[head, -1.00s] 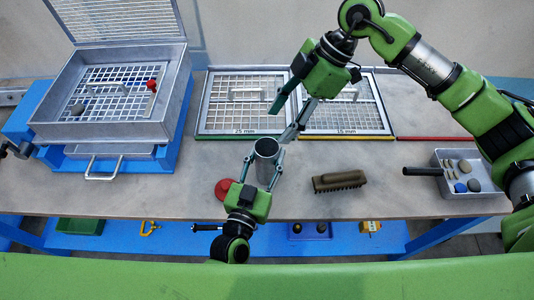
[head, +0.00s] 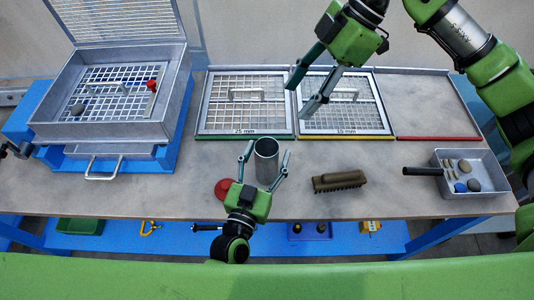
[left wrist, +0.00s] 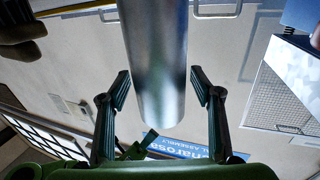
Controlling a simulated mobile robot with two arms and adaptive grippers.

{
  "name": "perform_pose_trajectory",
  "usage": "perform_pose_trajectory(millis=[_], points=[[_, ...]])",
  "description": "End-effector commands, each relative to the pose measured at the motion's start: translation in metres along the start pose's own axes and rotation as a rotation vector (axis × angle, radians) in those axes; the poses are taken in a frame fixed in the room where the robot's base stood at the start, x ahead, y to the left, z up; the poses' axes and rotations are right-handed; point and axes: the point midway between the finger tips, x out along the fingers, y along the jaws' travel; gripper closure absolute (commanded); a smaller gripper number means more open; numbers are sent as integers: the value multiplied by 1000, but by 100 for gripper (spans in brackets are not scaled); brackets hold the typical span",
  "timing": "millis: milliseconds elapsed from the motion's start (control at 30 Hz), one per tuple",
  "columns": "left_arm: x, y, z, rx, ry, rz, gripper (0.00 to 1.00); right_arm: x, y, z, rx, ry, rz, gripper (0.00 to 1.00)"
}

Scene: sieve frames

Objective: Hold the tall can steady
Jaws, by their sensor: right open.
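The tall can (head: 266,170) is a grey metal cylinder standing upright on the table, its open top facing up. My left gripper (head: 266,155) is open, with one finger on each side of the can and a gap on both sides. The left wrist view also shows the can (left wrist: 158,60) between the spread fingers of my left gripper (left wrist: 160,78), touching neither. My right gripper (head: 301,99) is open and empty, above the sieve frames behind the can.
A red round lid (head: 223,189) lies left of the can, partly behind my left gripper. A brush (head: 339,181) lies to the right. Sieve frames (head: 247,131) (head: 345,131) lie behind. A tray of stones (head: 443,184) is at far right; a sieve box (head: 110,131) stands at left.

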Motion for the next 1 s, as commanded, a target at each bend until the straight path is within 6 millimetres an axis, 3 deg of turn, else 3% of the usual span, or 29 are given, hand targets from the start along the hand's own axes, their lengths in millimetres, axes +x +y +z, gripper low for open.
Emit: perform_pose_trajectory(millis=[200,333,733,1000], points=[[-1,0,0,0,0,0,41,0,0,0,0,0,0,49],[-12,0,1,2,-2,0,41,0,0,0,0,0,0,49],[-93,1,1,0,-4,2,41,0,0,0,0,0,0,49],[-119,0,0,0,0,1,41,0,0,0,0,0,0,49]])
